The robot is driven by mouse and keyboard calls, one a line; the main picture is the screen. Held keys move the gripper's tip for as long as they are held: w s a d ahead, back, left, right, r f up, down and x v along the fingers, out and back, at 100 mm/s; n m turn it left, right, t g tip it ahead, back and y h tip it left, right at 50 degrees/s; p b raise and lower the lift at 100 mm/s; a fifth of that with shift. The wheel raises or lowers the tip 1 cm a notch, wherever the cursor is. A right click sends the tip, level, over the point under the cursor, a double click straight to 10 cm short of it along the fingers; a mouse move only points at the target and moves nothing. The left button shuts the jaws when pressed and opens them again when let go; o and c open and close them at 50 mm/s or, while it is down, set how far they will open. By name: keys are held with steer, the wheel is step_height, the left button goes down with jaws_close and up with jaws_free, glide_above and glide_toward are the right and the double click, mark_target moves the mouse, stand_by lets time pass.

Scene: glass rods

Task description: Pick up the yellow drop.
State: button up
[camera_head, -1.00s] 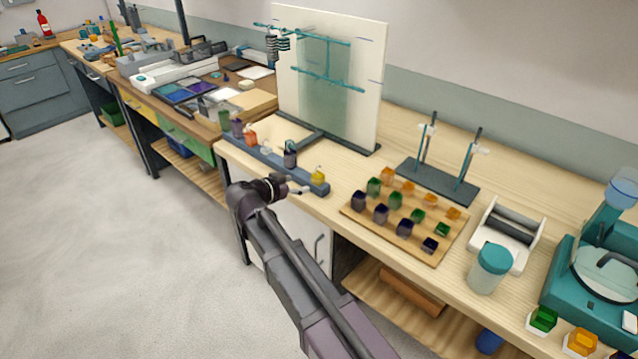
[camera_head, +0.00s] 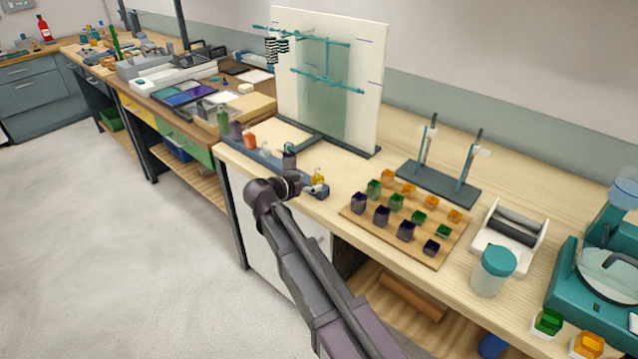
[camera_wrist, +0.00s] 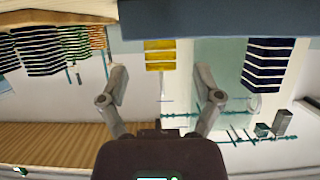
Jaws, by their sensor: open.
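The yellow drop (camera_head: 318,175) is a small yellow piece at the near right end of a long dark rack (camera_head: 309,187) by the bench's front edge. In the wrist view the yellow drop (camera_wrist: 160,56) appears as stacked yellow bands, centred between and beyond my fingertips. My gripper (camera_wrist: 161,84) is open, with one finger on each side and nothing between them. In the head view my arm reaches up to the rack's right end, and my gripper (camera_head: 313,189) is small and partly hidden there, just in front of the drop.
A dark violet drop (camera_head: 289,157) stands left of the yellow one; orange-red (camera_head: 249,138) and green (camera_head: 223,122) ones stand farther along. A wooden board (camera_head: 377,229) with several coloured cubes lies to the right. A white panel (camera_head: 350,100) stands behind on a dark foot.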

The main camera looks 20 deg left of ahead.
mark_target(314, 181)
steer(key=shift+b+x, duration=0.45)
steer(key=shift+x, duration=1.1)
jaws_close()
